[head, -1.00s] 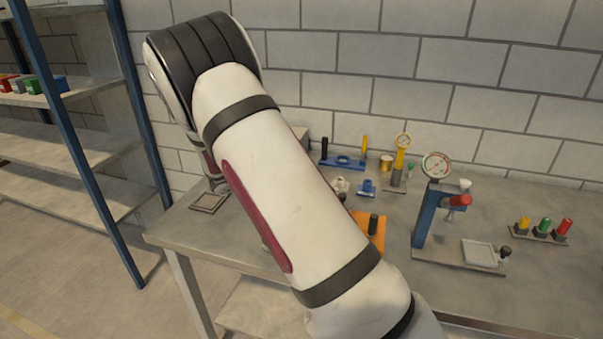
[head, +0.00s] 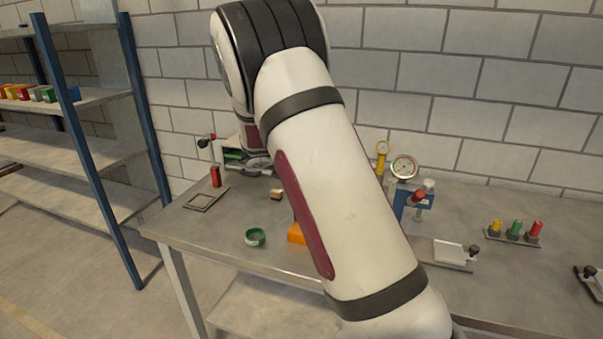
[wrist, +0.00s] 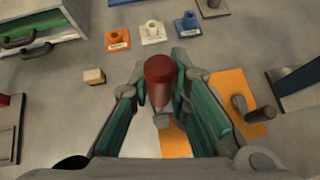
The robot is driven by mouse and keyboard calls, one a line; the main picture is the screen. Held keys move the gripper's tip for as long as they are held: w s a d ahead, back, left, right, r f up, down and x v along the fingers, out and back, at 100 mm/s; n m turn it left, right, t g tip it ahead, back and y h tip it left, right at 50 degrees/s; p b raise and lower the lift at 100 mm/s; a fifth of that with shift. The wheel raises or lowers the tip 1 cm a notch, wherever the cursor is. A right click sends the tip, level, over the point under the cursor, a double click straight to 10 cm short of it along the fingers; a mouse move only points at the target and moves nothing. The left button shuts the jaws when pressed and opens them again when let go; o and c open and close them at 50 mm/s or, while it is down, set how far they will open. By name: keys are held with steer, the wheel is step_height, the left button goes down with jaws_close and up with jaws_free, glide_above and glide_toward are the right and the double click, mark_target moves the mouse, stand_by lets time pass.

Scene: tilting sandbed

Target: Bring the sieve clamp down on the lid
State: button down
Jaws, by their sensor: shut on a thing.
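In the wrist view my gripper (wrist: 161,82) has its green-padded fingers on both sides of a red-topped handle (wrist: 160,69), which looks like the sieve clamp's lever. The sieve and lid cannot be made out; the fingers and wrist cover that area.
The wrist view shows a small wooden block (wrist: 94,76), orange, white and blue socket blocks (wrist: 152,34) and a drawer unit (wrist: 40,35). In the head view a green ring (head: 255,237) lies near the front edge, and a gauge press (head: 404,185) stands to the right.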

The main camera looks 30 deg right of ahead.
steer(key=shift+s+f, duration=0.1)
stand_by(0.4)
steer(key=c, duration=1.5)
jaws_free()
steer(key=v, duration=1.2)
steer(key=shift+s, duration=0.1)
steer(key=shift+d, duration=0.1)
